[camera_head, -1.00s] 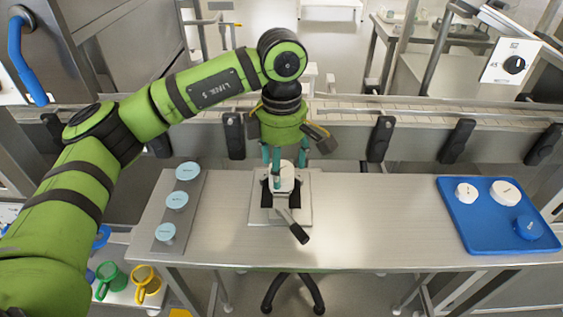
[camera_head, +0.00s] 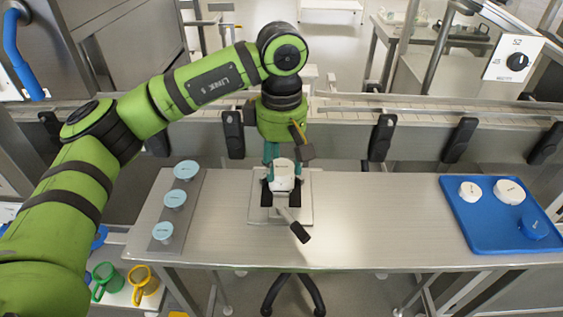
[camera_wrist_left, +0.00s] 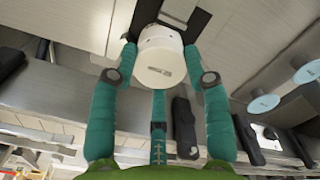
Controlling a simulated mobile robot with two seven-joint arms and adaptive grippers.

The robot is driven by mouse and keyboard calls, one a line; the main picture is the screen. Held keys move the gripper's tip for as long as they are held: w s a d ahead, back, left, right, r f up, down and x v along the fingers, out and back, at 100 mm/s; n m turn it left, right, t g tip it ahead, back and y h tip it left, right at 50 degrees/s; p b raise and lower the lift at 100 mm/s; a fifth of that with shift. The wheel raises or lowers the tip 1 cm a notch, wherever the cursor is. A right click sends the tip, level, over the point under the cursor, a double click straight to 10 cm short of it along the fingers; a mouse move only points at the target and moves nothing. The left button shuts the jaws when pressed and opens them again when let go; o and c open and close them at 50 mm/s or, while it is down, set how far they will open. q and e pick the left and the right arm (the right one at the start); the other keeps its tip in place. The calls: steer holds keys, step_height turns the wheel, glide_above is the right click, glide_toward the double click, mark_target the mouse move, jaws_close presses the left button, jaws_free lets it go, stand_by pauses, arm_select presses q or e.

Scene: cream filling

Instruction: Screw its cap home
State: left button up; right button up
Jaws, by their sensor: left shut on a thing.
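A round white cap (camera_head: 284,168) sits on top of a jar held in a clamp (camera_head: 268,199) at the middle of the steel table. My left gripper (camera_head: 283,176) reaches straight down and is shut on the cap. In the left wrist view the white cap (camera_wrist_left: 160,66) lies between the teal fingers (camera_wrist_left: 161,68), with a small dark label on its face. The jar body below it is mostly hidden. I cannot tell how far down the cap sits on its thread. My right gripper is not in view.
A blue tray (camera_head: 481,236) at the right holds two white caps and a blue one. A grey strip (camera_head: 189,205) at the left bears three jars with pale blue tops. The clamp's black handle (camera_head: 300,233) sticks out toward the front. A conveyor (camera_head: 340,115) runs behind the table.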

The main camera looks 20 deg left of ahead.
arm_select(q)
steer(key=m+b, duration=0.1)
steer(key=m, duration=0.2)
steer(key=shift+f, duration=0.15)
steer(key=shift+m, duration=1.4)
steer(key=m, duration=0.4)
steer(key=shift+b, duration=0.3)
steer(key=shift+m, duration=0.9)
jaws_close()
steer(key=o, duration=1)
jaws_free()
